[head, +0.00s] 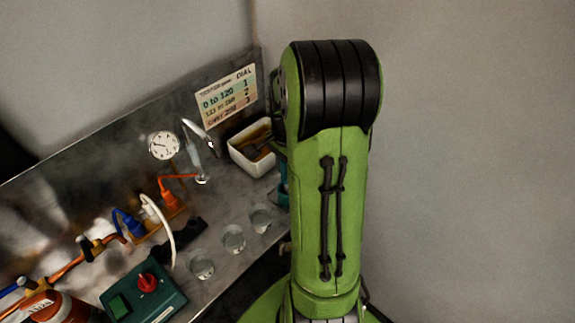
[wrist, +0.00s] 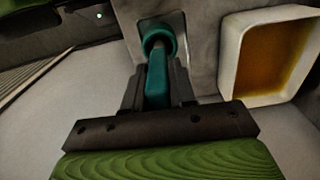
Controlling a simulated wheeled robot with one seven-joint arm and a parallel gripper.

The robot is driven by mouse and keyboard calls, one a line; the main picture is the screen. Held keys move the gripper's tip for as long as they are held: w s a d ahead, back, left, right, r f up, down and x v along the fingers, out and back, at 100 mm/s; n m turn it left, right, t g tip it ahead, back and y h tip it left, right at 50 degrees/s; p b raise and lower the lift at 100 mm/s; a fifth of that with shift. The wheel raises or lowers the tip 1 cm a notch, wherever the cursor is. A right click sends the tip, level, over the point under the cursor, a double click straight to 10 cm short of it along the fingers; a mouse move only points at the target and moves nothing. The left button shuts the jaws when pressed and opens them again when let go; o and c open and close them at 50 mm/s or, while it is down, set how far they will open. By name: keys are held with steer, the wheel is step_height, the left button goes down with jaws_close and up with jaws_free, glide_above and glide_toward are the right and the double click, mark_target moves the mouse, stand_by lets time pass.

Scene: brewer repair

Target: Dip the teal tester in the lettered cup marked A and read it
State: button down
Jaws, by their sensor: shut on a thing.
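In the wrist view my gripper (wrist: 157,88) is shut on the teal tester (wrist: 157,65), whose round end points away from me. In the head view the tester shows only as a teal sliver (head: 283,172) beside my green arm; my arm hides the gripper there. Several clear cups stand in a row along the bench front: a near one (head: 201,264), a middle one (head: 233,238) and a far one (head: 260,217). I cannot make out letters on them. The tester's reading does not show.
A white tray (head: 235,152) with brown contents stands at the back; it also shows in the wrist view (wrist: 229,62). A dial card (head: 227,97), a round gauge (head: 164,145), coloured cables and a teal box with a red knob (head: 148,282) crowd the bench.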

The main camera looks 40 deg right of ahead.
steer(key=shift+f+b, duration=0.3)
steer(key=shift+f, duration=0.2)
stand_by(0.8)
steer(key=c, duration=0.8)
jaws_free()
steer(key=shift+c, duration=0.2)
steer(key=shift+o, duration=0.3)
steer(key=o, duration=0.5)
steer(key=shift+r, duration=0.15)
step_height(320, 180, up, 7)
steer(key=p, duration=0.6)
